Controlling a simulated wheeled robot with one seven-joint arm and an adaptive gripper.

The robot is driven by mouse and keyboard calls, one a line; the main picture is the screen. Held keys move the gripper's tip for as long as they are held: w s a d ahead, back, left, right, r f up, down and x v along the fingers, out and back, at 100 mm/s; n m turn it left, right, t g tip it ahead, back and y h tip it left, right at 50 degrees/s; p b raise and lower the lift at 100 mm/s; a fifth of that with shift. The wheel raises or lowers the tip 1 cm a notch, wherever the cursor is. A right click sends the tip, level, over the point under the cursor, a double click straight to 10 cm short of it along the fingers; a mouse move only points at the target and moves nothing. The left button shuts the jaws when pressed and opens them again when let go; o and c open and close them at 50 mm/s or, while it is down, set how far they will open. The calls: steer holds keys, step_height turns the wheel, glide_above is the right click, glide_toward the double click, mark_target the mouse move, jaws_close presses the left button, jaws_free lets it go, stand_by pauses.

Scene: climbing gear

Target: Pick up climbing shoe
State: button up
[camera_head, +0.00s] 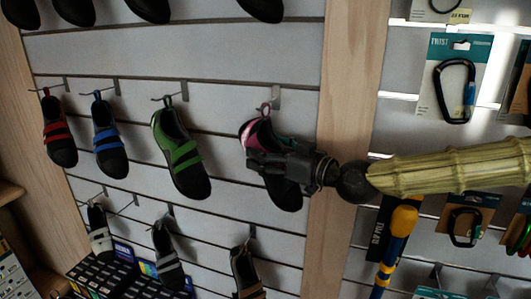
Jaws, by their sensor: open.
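Several climbing shoes hang by their heel loops from hooks on a white slatted wall. A black shoe with pink and teal parts (287,193) hangs in the middle row at the right. My gripper (252,161) is in front of this shoe and hides its middle; its fingers point left. The gripper is open. I cannot tell whether the fingers touch the shoe or lie around it. A green and black shoe (181,155) hangs to the left, then a blue-strapped shoe (110,139) and a red-strapped shoe (59,132).
Grey-strapped shoes (168,257) and a brown shoe (246,276) hang in the row below. Dark shoe toes show along the top edge. A wooden post (345,80) stands right of the shoes. Carabiner packs (455,80) and a yellow-and-blue tool (397,235) hang beyond it.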

steer(key=c, duration=1.2)
steer(key=shift+c, duration=0.2)
steer(key=shift+r, duration=0.15)
